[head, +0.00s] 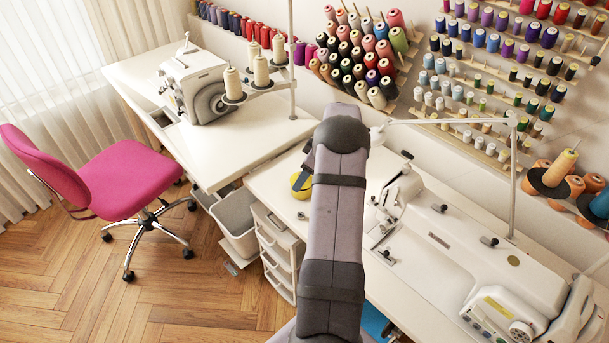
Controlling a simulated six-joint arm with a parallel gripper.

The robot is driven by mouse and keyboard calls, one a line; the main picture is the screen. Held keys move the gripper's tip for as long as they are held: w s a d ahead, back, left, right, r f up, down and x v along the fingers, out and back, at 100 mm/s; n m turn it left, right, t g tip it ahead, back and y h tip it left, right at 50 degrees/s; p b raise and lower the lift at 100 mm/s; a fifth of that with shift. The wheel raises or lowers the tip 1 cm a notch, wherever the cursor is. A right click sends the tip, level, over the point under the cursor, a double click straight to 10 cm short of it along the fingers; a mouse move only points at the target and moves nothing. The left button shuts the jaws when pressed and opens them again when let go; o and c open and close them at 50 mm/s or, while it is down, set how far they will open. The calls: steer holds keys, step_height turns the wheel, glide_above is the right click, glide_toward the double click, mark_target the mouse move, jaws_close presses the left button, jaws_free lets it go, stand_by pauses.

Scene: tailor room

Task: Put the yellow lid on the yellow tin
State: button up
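A round yellow thing (300,188), the tin or its lid, shows at the left edge of my arm, above or on the white table. I cannot tell whether it is the tin, the lid or both. My arm hides its right part. A dark part of my wrist or gripper (306,163) shows just above and beside the yellow thing. The fingers cannot be made out, so I cannot tell whether they are open or touch it. No second yellow tin or lid shows clearly.
A white sewing machine (470,255) fills the right of the table. A serger (198,85) stands on the far left table. Thread racks (362,50) line the wall. A pink chair (130,178) stands on the floor. Some white table (268,178) is bare left of my arm.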

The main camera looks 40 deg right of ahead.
steer(key=shift+f+b, duration=0.4)
steer(key=shift+f, duration=0.15)
steer(key=o, duration=0.7)
steer(key=shift+o, duration=0.2)
steer(key=p+v, duration=0.4)
steer(key=v, duration=0.7)
stand_by(0.8)
